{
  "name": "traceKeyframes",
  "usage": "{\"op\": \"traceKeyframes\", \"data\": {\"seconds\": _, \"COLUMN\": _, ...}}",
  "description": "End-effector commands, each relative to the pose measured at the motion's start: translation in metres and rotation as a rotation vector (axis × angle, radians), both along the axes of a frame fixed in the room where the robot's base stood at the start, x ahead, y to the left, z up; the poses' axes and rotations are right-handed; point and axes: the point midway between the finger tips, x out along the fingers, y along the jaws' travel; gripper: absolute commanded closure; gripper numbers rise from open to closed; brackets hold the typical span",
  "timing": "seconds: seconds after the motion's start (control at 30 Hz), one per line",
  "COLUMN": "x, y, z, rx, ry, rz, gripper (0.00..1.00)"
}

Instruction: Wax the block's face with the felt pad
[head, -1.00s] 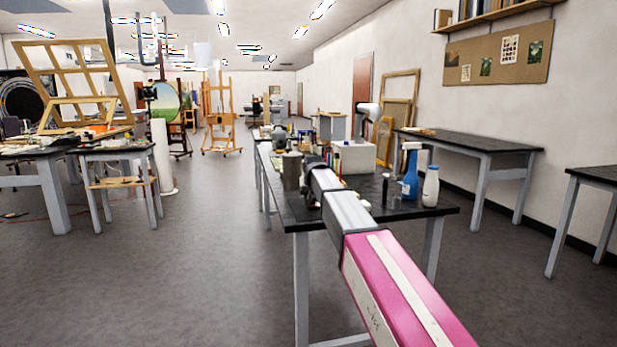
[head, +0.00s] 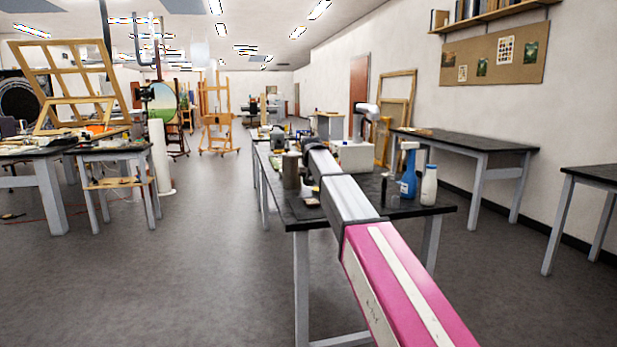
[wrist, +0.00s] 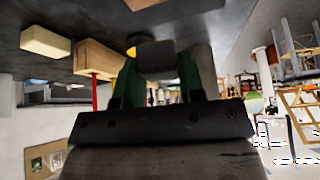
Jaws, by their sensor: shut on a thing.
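My gripper (wrist: 157,82) shows in the wrist view, with dark green fingers closed on a small grey piece (wrist: 156,57), which looks like the felt pad. The table surface fills the top of that view, which seems upside down. A tan wooden block (wrist: 98,58) lies to the left of the fingers, apart from them. A paler cream block (wrist: 45,41) is farther left. I cannot tell which one is the block to wax, or whether the pad touches anything. In the head view my arm reaches over the black-topped table (head: 420,208) and hides its own gripper.
A blue spray bottle (head: 408,178) and a white bottle (head: 429,186) stand right of my arm. A metal can (head: 291,170) stands left of it. A white box (head: 356,155) is farther back. The floor left of the table is open.

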Motion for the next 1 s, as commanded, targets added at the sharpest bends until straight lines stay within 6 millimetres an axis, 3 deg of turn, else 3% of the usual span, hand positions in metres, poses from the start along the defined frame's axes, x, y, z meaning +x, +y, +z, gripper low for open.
{"op": "traceKeyframes", "data": {"seconds": 0.27, "x": 0.005, "y": -0.002, "z": 0.017, "rx": 0.000, "ry": 0.001, "rz": 0.000, "gripper": 0.83}}
{"op": "traceKeyframes", "data": {"seconds": 1.0, "x": 0.005, "y": -0.002, "z": 0.017, "rx": 0.000, "ry": 0.001, "rz": 0.000, "gripper": 0.83}}
